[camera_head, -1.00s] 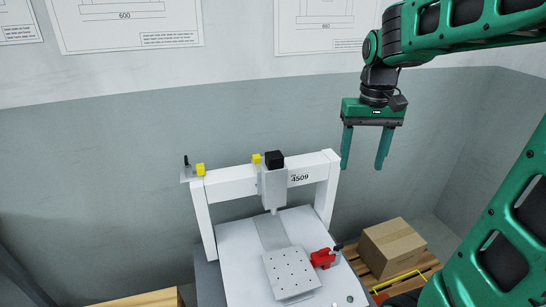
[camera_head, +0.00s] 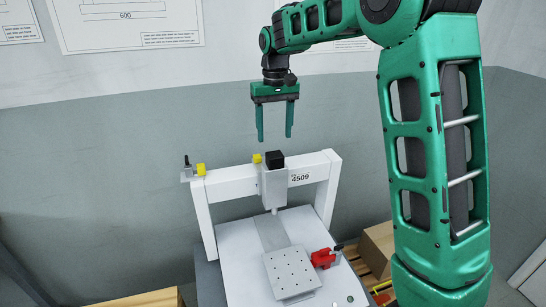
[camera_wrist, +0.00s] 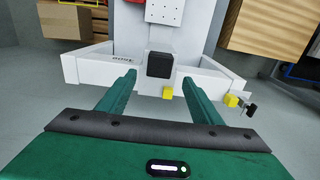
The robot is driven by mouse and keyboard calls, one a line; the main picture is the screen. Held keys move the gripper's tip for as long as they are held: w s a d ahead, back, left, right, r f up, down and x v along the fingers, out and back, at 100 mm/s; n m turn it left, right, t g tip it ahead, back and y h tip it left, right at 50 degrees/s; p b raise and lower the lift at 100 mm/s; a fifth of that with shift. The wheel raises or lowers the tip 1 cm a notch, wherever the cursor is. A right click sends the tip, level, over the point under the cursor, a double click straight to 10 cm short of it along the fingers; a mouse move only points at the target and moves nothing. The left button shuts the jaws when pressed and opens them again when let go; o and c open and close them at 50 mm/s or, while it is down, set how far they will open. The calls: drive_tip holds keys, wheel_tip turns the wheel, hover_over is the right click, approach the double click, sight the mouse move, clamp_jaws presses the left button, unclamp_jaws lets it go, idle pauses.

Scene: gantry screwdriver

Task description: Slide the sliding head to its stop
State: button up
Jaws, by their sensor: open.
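The sliding head (camera_head: 273,185) is a grey-white block with a black cap (camera_head: 274,159) on top and a spindle pointing down. It sits on the white gantry beam (camera_head: 233,182), right of the beam's middle. One yellow block (camera_head: 257,159) is on the beam just left of the black cap, and another yellow block (camera_head: 201,169) is at the beam's left end. My gripper (camera_head: 274,139) is open and empty, pointing down above the sliding head, apart from it. In the wrist view the black cap (camera_wrist: 159,65) lies beyond and between my green fingers (camera_wrist: 161,80).
Below the gantry is a white table with a perforated plate (camera_head: 291,272) and a red clamp (camera_head: 324,258). A cardboard box (camera_head: 378,246) on a pallet is at the right. A small black-handled part (camera_head: 187,163) stands at the beam's left end.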

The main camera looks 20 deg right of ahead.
sight(274, 154)
wheel_tip(274, 154, down, 9)
idle(0.4)
drive_tip(key=c, duration=1.3)
clamp_jaws()
drive_tip(key=a, duration=1.7)
drive_tip(key=o, duration=1.3)
unclamp_jaws()
drive_tip(key=shift+a, duration=0.1)
drive_tip(key=shift+r, duration=0.15)
